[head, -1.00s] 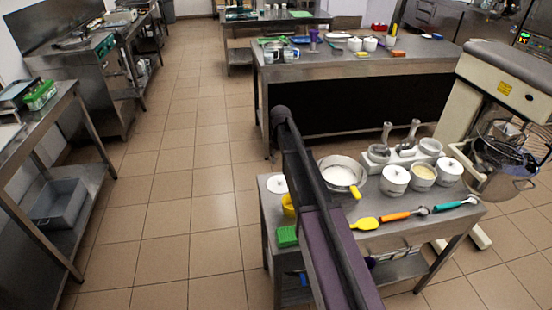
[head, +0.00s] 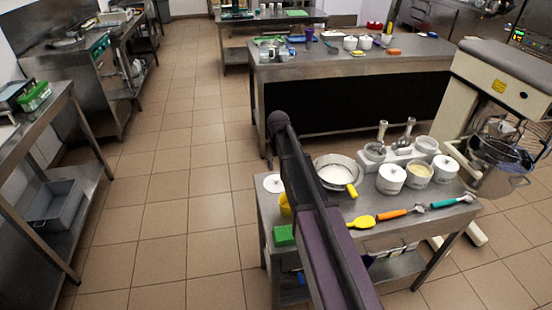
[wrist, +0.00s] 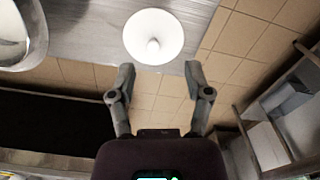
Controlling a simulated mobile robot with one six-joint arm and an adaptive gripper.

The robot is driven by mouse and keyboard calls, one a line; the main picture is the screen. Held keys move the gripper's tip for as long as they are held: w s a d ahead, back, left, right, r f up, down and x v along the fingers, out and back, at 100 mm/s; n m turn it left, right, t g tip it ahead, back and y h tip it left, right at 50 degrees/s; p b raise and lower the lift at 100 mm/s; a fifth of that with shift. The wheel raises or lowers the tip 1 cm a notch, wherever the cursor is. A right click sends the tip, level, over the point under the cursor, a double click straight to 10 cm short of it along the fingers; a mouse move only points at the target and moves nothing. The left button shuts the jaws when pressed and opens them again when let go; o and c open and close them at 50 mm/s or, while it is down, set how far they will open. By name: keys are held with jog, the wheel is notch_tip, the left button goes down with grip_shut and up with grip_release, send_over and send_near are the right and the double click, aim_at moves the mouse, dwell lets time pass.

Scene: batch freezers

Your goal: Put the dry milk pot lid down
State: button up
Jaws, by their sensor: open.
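The dry milk pot lid is probably the white round lid (wrist: 153,36) with a small knob, lying knob up on the steel table near its edge in the wrist view. It also shows at the table's left corner in the head view (head: 272,184). My gripper (wrist: 160,72) is open and empty, its two fingers spread just short of the lid, with a gap between. In the head view my arm hides most of the gripper. An open white pot (head: 418,173) with pale yellowish contents stands between two lidded white pots (head: 391,179) (head: 445,169).
A pan of white powder (head: 336,173), a yellow spatula (head: 361,222), orange and teal scoops and a green block (head: 284,235) share the table. A large mixer (head: 497,90) stands at the right. Open floor lies to the left.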

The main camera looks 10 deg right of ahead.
jog(key=s+a+m, duration=0.1)
jog(key=s+m, duration=0.2)
jog(key=s, duration=2.1)
jog(key=shift+s, duration=0.35)
jog(key=shift+a, duration=0.1)
